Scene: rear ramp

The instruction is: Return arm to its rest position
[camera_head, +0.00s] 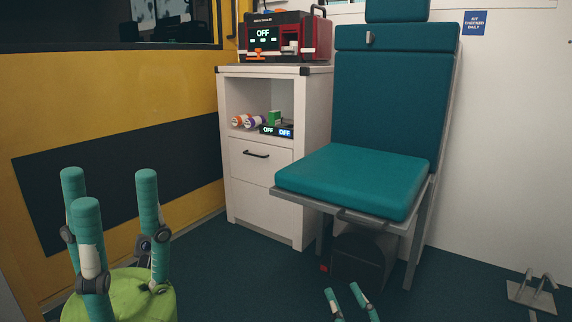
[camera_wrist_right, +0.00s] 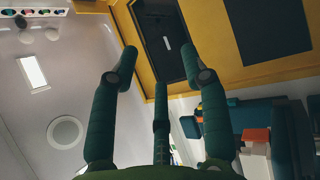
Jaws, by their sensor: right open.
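My left gripper (camera_head: 108,186) is at the lower left of the head view. Its teal-wrapped fingers point up from a green palm, spread apart with nothing between them. My right gripper (camera_head: 342,291) shows only as fingertips at the bottom edge of the head view, in front of the seat; its palm is cut off. In the right wrist view my right gripper (camera_wrist_right: 159,65) has its fingers apart and empty. No object is held by either gripper.
A teal folding seat (camera_head: 355,180) stands at centre right beside a white cabinet (camera_head: 262,190) topped by a red and black device (camera_head: 288,38). A yellow wall (camera_head: 110,100) is on the left. A metal floor bracket (camera_head: 533,293) sits at lower right. Floor near the cabinet is clear.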

